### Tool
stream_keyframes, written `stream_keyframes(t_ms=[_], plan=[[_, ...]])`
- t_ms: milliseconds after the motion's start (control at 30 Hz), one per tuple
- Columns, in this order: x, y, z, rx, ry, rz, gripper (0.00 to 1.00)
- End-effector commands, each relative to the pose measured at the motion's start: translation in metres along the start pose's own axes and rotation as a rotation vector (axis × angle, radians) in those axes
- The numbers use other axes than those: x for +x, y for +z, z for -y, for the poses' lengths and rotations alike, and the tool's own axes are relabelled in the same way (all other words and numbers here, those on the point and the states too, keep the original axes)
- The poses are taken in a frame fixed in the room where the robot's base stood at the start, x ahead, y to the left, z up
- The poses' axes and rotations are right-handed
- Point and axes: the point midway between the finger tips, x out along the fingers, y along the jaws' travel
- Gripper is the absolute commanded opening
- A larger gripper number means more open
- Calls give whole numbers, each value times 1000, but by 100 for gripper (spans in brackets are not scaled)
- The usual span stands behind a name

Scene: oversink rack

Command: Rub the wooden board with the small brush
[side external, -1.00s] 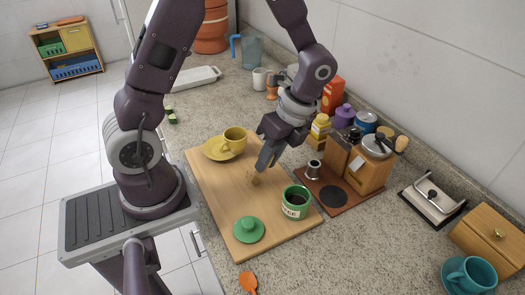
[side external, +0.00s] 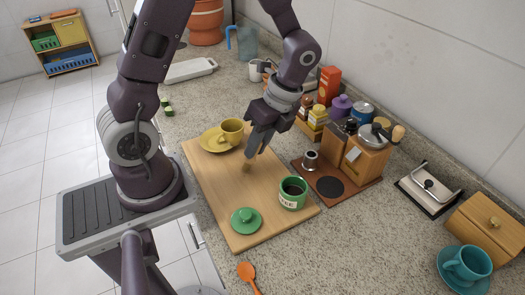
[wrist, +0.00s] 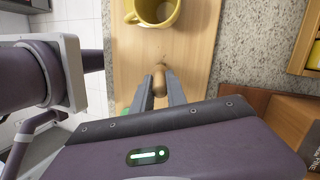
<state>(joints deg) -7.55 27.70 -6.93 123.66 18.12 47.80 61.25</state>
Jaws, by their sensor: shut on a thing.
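The wooden board (side external: 217,190) lies flat on the counter, and it also shows in the wrist view (wrist: 190,50). My gripper (side external: 251,152) points down over the middle of the board, just in front of the yellow cup. In the wrist view its two fingers (wrist: 160,92) are closed on the small brush (wrist: 160,78), a light brown wooden piece. The brush's lower end (side external: 247,167) is at or very near the board surface; I cannot tell whether it touches. A little brownish mark shows on the board beside it. The fingers hide part of the brush.
On the board are a yellow cup (side external: 230,131) on a yellow saucer (side external: 212,143), a green coffee mug (side external: 293,193) and a green lid (side external: 245,220). A brown mat (side external: 349,196) with a wooden grinder (side external: 365,160) stands to the right. The board's left front is clear.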

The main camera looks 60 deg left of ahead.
Motion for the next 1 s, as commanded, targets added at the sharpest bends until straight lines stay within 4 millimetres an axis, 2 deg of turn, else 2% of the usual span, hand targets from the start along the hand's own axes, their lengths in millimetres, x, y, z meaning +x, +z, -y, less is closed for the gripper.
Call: stream_keyframes(t_ms=[533,667,1000], plan=[[9,48,14,-3,-1,0,0],[-14,52,9,-3,-8,-1,0],[-41,58,1,-1,-3,-1,0]])
